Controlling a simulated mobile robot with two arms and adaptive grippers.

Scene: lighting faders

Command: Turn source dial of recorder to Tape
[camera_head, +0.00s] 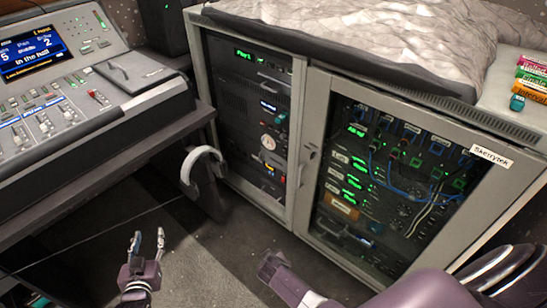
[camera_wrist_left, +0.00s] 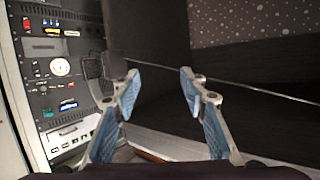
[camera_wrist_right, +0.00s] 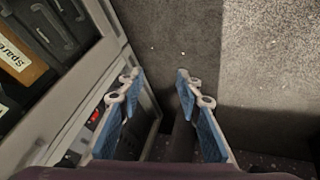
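The rack's left bay (camera_head: 262,120) holds several dark units. One of them has a round white dial (camera_head: 268,142), which seems to be the recorder's source dial. In the left wrist view the white dial (camera_wrist_left: 60,67) shows at the left, among small coloured connectors; its markings are too small to read. My left gripper (camera_head: 149,236) is open and empty, low in front of the rack and left of the dial, apart from it. My right gripper (camera_head: 270,265) is low near the rack's foot; the right wrist view shows its fingers (camera_wrist_right: 158,75) apart with nothing between them.
A mixing desk (camera_head: 60,110) stands on a table at the left, with headphones (camera_head: 203,165) hanging at its edge. The rack's right glass door (camera_head: 318,90) is closed over cables and lit units. The floor (camera_head: 200,245) between is mostly clear.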

